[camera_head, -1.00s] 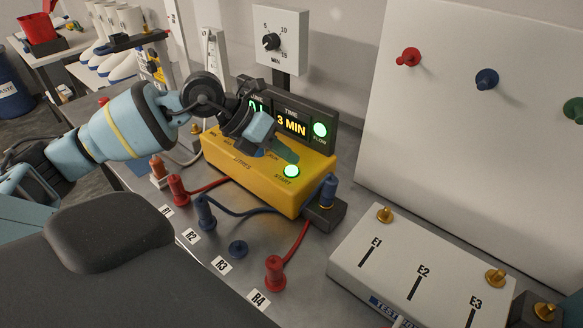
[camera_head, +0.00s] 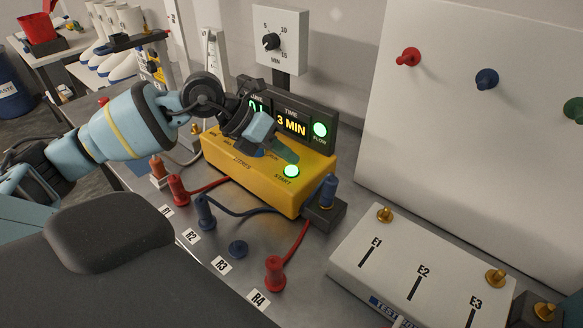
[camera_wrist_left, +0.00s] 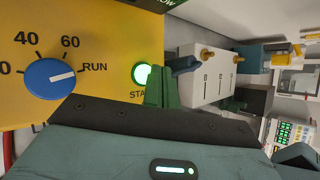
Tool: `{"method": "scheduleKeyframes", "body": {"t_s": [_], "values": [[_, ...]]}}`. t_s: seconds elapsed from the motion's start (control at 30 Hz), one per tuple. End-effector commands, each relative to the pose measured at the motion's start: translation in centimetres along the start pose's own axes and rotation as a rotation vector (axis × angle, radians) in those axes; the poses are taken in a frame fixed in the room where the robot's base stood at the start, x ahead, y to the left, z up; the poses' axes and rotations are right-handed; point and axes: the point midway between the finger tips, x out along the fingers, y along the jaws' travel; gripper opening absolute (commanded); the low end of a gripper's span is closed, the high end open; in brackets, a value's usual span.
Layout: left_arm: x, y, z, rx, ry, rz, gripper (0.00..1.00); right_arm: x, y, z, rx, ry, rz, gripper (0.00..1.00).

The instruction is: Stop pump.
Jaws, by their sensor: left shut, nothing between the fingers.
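The yellow pump box (camera_head: 222,158) stands on the bench with a round START button (camera_head: 291,171) glowing green on top. In the left wrist view its blue knob (camera_wrist_left: 52,77) has its white mark towards RUN. The display (camera_head: 292,124) behind reads TIME 3 MIN; its left part is partly hidden. The FLOW light (camera_head: 320,130) is green. My left gripper (camera_head: 287,155) is shut and empty, over the box with its fingertips close to the START button. In the left wrist view the fingers (camera_wrist_left: 160,86) appear right beside the button (camera_wrist_left: 142,74); contact cannot be told. The right gripper is out of view.
Red and blue plugs with cables stand in front of the box, by labels R1 to R4. A blue plug (camera_head: 328,191) sits right of it. A white block (camera_head: 400,262) marked E1 to E3 is at the right. A timer dial (camera_head: 272,42) stands behind.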

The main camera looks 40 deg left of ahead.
Motion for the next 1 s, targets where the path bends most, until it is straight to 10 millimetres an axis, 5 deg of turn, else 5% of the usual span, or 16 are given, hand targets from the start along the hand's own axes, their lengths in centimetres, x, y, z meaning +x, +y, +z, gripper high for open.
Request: {"method": "scheduleKeyframes", "body": {"t_s": [1.0], "values": [[0.83,0.61,-0.62,0.000,0.001,0.000,0.00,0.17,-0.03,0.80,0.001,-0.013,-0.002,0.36]]}}
